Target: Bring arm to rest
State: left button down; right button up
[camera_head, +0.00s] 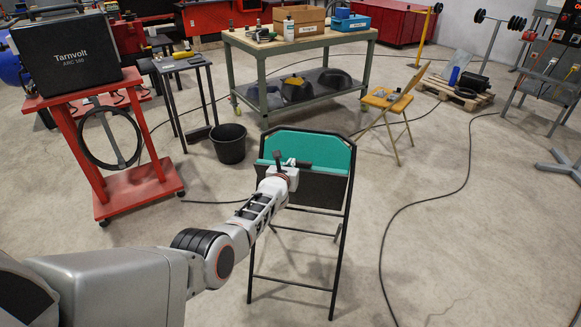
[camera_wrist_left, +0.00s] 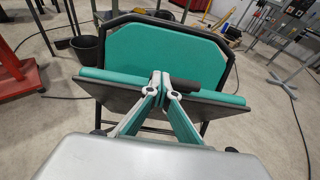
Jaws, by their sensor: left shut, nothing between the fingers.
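My left arm reaches in from the lower left of the head view. My right gripper is not in view.
A red cart (camera_head: 130,190) with a black welding unit (camera_head: 72,55) stands at the left. A black bucket (camera_head: 229,143) is behind the arm. A workbench (camera_head: 300,42) stands at the back, a wooden chair (camera_head: 388,103) to the right.

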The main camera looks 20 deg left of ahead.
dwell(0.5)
pick_arm(q)
jog(key=s+f+m+h+p, duration=0.1)
jog(key=s+f+m, duration=0.5)
jog(key=s+m, duration=0.5)
jog(key=s+f+m+h+p, duration=0.1)
jog(key=s+f+m+h, duration=0.1)
jog(key=s+f+m, duration=0.7)
jog(key=s+d+r+m+g, duration=0.1)
jog(key=s+d+m, duration=0.1)
jog(key=s+m, duration=0.5)
jog(key=s+d+r+m+g+h, duration=0.1)
jog(key=s+d+m, duration=0.2)
jog(key=s+m, duration=0.4)
jog(key=s+d+r+m+g, duration=0.1)
jog(key=s+d+m, duration=0.2)
jog(key=s, duration=1.5)
jog(key=m, duration=0.4)
jog(key=shift+d+r+m+g+h, duration=0.15)
jog(key=shift+r+m+g+h, duration=0.15)
jog(key=shift+r+m, duration=0.1)
